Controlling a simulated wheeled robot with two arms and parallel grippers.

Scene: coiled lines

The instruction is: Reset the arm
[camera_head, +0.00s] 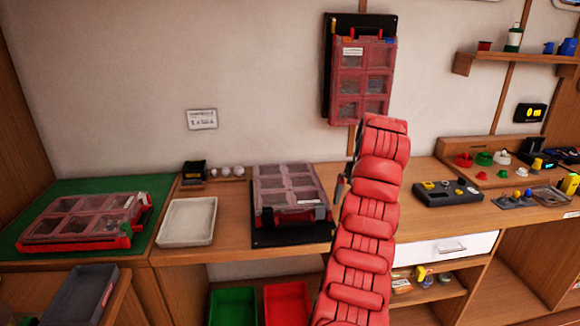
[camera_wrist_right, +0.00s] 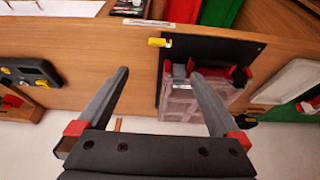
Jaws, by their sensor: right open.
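My right arm, in red padded segments, rises through the middle of the head view and bends over at its top. A dark part beside it may belong to my right gripper, which is mostly hidden there. In the right wrist view my right gripper (camera_wrist_right: 160,72) is open, with its two grey fingers wide apart and nothing between them. Beyond its fingers is a red case with clear lid windows (camera_wrist_right: 190,102) on a black board; the case also shows on the counter in the head view (camera_head: 287,190). My left gripper is not in view.
A white tray (camera_head: 187,222) and another red case (camera_head: 85,220) on a green mat are left on the counter. A third case (camera_head: 362,80) hangs on the wall. A dark device (camera_head: 447,193) sits right of my arm. Green (camera_head: 233,306) and red bins (camera_head: 287,302) are below.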

